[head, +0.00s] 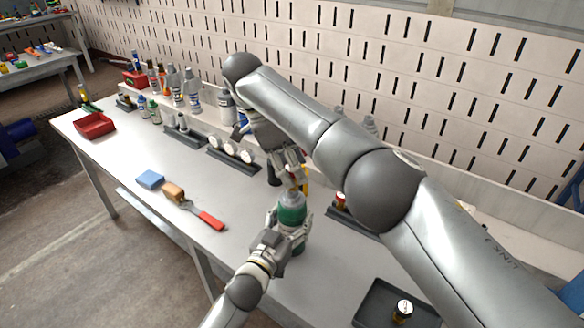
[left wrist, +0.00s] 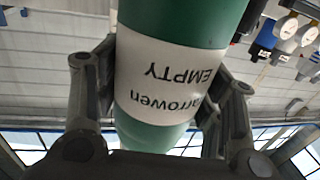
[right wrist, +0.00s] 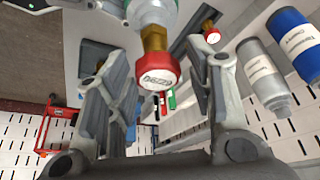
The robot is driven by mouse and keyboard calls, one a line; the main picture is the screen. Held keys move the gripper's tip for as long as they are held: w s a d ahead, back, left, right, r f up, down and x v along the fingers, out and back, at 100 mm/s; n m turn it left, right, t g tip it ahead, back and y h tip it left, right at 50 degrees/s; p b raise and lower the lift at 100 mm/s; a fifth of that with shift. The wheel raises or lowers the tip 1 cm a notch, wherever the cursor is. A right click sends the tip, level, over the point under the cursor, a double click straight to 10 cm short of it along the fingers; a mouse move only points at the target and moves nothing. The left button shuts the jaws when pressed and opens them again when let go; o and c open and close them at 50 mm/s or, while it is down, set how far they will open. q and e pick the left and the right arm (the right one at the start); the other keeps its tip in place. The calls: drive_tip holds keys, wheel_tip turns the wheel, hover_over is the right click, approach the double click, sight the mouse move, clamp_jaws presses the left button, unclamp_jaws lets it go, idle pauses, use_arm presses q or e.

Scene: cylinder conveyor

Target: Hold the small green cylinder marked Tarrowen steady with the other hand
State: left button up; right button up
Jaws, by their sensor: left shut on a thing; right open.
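The small green cylinder (head: 291,213) is upright over the front middle of the workbench. Its white label in the left wrist view (left wrist: 165,80) reads "arrowen" and "EMPTY", upside down in that picture. My left gripper (head: 288,233) is shut around the cylinder's body, a finger on each side. I cannot tell if its base touches the bench. My right gripper (head: 291,172) is open just above the cylinder's top. In the right wrist view, the brass valve with a red cap (right wrist: 157,72) lies between its spread fingers (right wrist: 155,85), with visible gaps on both sides.
The workbench (head: 150,150) has a red tray (head: 95,126), a blue sponge (head: 150,179), a brown block (head: 173,192) and a red-handled tool (head: 210,219) to the left. Several bottles stand along the back. A dark tray (head: 375,300) lies at the front right.

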drive_tip(key=shift+d+f+n, duration=0.1)
drive_tip(key=shift+n, duration=0.2)
drive_tip(key=n+t, duration=0.1)
drive_tip(key=n, duration=0.3)
drive_tip(key=shift+t, duration=0.3)
drive_tip(key=shift+n, duration=0.4)
drive_tip(key=n+t+y, duration=0.1)
drive_tip(key=n, duration=0.2)
drive_tip(key=shift+n+t, duration=0.3)
drive_tip(key=shift+n+t+y, duration=0.3)
drive_tip(key=shift+n+y, duration=0.2)
drive_tip(key=shift+n, duration=0.6)
drive_tip(key=shift+n+y, duration=0.4)
drive_tip(key=shift+n, duration=0.8)
drive_tip(key=n+y, duration=0.1)
drive_tip(key=n, duration=0.2)
drive_tip(key=shift+n, duration=0.4)
